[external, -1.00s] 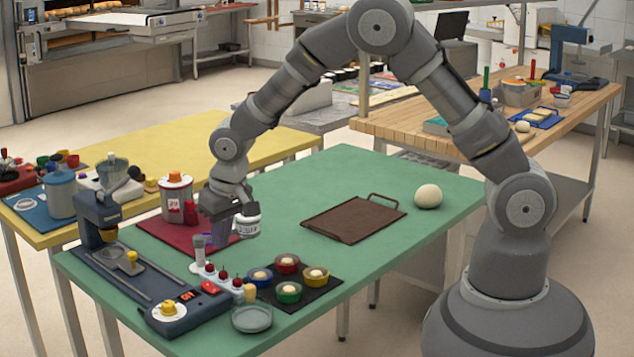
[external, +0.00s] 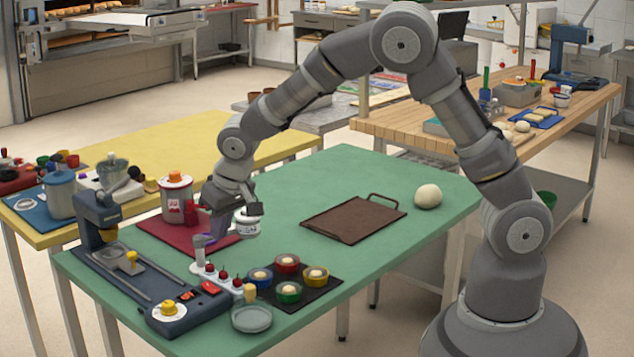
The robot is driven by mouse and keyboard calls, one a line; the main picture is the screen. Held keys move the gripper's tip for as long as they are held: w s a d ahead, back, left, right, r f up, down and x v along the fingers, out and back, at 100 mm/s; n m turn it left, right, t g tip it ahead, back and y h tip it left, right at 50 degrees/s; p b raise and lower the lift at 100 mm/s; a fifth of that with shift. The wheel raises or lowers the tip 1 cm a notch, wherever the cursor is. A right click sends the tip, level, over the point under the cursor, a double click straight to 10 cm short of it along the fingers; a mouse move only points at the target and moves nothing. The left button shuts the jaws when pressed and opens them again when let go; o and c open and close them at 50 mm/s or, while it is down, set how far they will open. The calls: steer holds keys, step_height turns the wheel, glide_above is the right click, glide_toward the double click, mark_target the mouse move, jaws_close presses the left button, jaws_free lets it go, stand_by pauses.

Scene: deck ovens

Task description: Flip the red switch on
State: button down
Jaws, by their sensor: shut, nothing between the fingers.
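A red switch (external: 210,287) sits on the front of the dark blue machine's base (external: 140,290), at the near left of the green table. Another small red-orange part (external: 186,296) lies just left of it on the same base. Which way the switch is tipped is too small to tell. My gripper (external: 216,232) is shut and empty. It points down over the near edge of the red mat, behind and above the switch and apart from it. A white labelled jar (external: 246,224) shows right beside the fingers; the fingertips are hard to make out.
A white strip with red knobs (external: 222,277) and a grey upright part (external: 199,248) stand between my gripper and the switch. Several coloured cups sit on a black mat (external: 322,291), near a clear dish (external: 251,318). A brown tray (external: 350,222) and dough ball (external: 428,197) lie right.

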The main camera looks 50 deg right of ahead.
mark_target(208, 284)
steer(key=b+x, duration=0.5)
steer(key=x, duration=0.9)
steer(key=shift+r, duration=0.1)
